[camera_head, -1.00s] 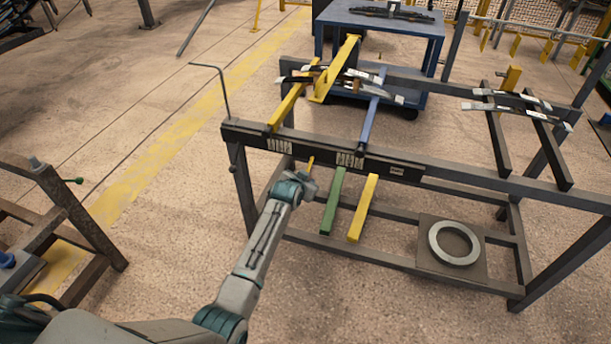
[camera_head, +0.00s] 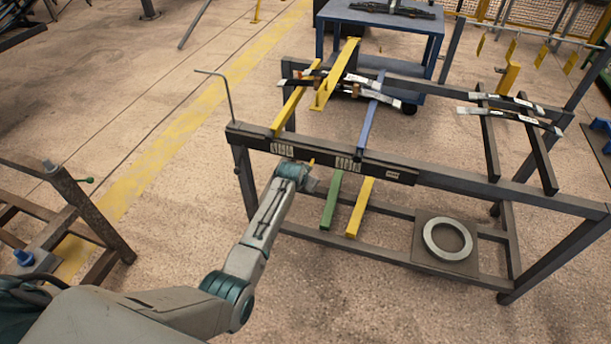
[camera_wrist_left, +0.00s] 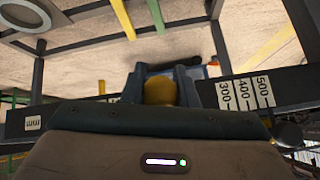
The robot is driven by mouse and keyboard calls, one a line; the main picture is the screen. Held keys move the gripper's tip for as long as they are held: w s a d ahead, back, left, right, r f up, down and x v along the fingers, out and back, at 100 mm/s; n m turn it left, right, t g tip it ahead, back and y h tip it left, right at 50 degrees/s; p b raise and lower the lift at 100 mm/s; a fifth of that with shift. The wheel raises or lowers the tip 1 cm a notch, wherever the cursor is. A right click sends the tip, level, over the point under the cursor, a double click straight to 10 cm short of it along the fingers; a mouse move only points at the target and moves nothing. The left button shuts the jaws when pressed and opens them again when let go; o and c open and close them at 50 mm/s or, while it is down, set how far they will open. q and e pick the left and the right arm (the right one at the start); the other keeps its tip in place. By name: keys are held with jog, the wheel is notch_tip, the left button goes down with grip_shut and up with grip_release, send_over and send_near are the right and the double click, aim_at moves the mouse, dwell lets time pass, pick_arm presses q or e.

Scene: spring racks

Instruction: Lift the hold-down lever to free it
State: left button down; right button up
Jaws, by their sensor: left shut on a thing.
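A spring rack with a dark front rail (camera_head: 400,172) stands in front of me. A broad yellow lever-like arm (camera_head: 336,76) lies tilted over the leaf springs (camera_head: 375,92) on its top. My left gripper (camera_head: 310,181) is at the front rail, left of the green bar. A small yellow tip (camera_head: 312,162) shows just above it. In the left wrist view, my left gripper (camera_wrist_left: 168,82) is shut on a rounded yellow piece (camera_wrist_left: 160,91), beside the rail's number scale (camera_wrist_left: 245,92). I cannot tell whether this piece joins the broad yellow arm. My right gripper is not in view.
A green bar (camera_head: 331,200) and a yellow bar (camera_head: 360,208) project below the rail. A grey ring (camera_head: 447,240) lies on the lower shelf. A thin bent rod (camera_head: 226,95) rises at the rack's left corner. A blue table (camera_head: 380,20) stands behind.

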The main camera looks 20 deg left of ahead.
pick_arm(q)
notch_tip(320, 180, up, 3)
jog(key=g+p, duration=0.2)
jog(key=p, duration=0.1)
jog(key=shift+w+f, duration=0.15)
jog(key=shift+f, duration=0.05)
jog(key=shift+w+r+g+p, duration=0.15)
jog(key=shift+r+g+p, duration=0.45)
jog(key=shift+g+p, duration=0.4)
jog(key=shift+w+r+p, duration=0.3)
jog(key=shift+r+p, duration=0.15)
jog(key=c, duration=1.1)
grip_release()
jog(key=shift+c, duration=0.2)
jog(key=shift+s, duration=0.1)
jog(key=v, duration=1)
jog(key=shift+s+r, duration=0.2)
jog(key=shift+r, duration=0.15)
